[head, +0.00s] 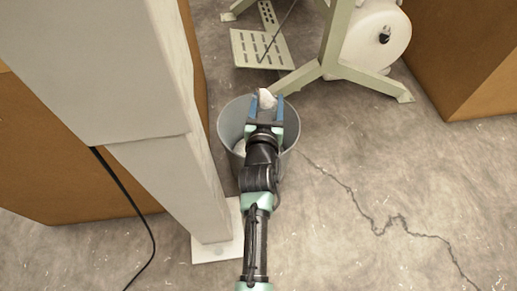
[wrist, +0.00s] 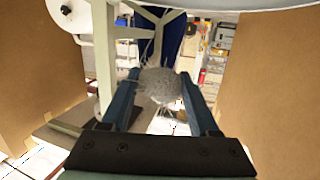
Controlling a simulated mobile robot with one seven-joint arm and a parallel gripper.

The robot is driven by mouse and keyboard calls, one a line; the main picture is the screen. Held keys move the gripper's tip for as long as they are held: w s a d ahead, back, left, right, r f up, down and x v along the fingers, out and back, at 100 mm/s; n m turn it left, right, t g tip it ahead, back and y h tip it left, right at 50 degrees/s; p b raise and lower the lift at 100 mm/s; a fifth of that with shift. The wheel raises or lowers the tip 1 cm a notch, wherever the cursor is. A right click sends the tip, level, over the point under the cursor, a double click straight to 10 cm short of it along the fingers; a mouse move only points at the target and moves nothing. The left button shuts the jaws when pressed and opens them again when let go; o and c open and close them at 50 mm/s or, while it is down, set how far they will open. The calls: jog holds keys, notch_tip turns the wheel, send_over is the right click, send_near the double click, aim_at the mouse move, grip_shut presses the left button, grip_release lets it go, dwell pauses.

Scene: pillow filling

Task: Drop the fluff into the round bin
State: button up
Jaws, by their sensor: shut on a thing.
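The fluff (head: 267,99) is a small whitish clump between the fingertips of my gripper (head: 266,104) in the head view. The round bin (head: 229,119) is a grey open-topped bucket on the floor. My gripper is shut on the fluff and shows above the bin's opening; the exact height cannot be told. In the wrist view the fluff (wrist: 161,88) looks grey and wispy between the two blue fingers of my gripper (wrist: 163,95). Something whitish shows inside the bin at its left, and my arm hides part of the bin.
A pale green stand (head: 335,62) with a white roll (head: 372,38) and a perforated foot pedal (head: 258,47) stands behind the bin. A grey post (head: 160,140) rises close at left. Brown boxes (head: 455,60) flank the area. Cracked concrete floor (head: 400,180) is clear at right.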

notch_tip(320, 180, down, 4)
jog(key=b, duration=0.3)
jog(key=o, duration=1.4)
jog(key=shift+s, duration=0.1)
jog(key=s, duration=0.4)
jog(key=s+r+p, duration=0.1)
jog(key=s, duration=0.3)
jog(key=s+r, duration=0.1)
jog(key=s, duration=0.3)
jog(key=shift+s+a+p, duration=0.3)
jog(key=shift+a+p, duration=0.1)
